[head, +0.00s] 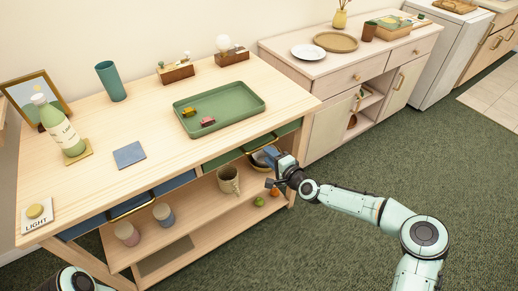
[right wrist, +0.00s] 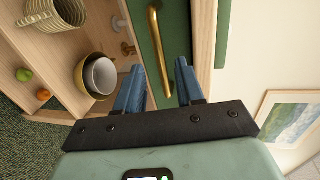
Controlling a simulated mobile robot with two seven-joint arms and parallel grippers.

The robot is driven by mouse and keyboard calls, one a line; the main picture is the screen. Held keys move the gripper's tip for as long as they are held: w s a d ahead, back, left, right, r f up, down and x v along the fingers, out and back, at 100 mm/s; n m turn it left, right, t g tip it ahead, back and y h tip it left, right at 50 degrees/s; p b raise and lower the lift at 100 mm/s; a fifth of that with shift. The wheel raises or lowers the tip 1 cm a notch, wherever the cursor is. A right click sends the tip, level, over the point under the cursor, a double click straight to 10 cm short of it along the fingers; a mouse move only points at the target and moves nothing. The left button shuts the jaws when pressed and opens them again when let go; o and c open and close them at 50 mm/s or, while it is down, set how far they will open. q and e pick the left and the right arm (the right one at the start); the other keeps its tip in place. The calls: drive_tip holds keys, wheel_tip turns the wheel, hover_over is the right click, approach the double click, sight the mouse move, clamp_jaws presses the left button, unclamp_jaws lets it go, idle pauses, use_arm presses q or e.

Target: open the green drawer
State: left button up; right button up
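The green drawer (head: 222,160) is in the right half of the wooden table's front, under the top, and looks shut. Its green front (right wrist: 177,32) and brass bar handle (right wrist: 155,40) show close up in the right wrist view. My right gripper (head: 270,168) is at the drawer's right part, partly covering it in the head view. In the right wrist view its two blue fingers (right wrist: 158,66) are apart, with the handle's end between them; I cannot tell whether they touch it. Of my left arm only a part shows at the bottom left; its gripper is out of view.
A blue drawer (head: 175,182) is left of the green one. The lower shelf holds a striped mug (head: 228,179), bowls (right wrist: 95,72), a green fruit (head: 259,201) and an orange fruit (head: 275,192). A green tray (head: 240,98) is on top. Carpet in front is clear.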

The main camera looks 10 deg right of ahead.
sight(260, 147)
use_arm(q)
drive_tip(key=shift+w+a+f+t+b, duration=0.35)
drive_tip(key=shift+w+f, duration=0.25)
drive_tip(key=shift+w, duration=0.3)
use_arm(e)
drive_tip(key=x, duration=0.7)
clamp_jaws()
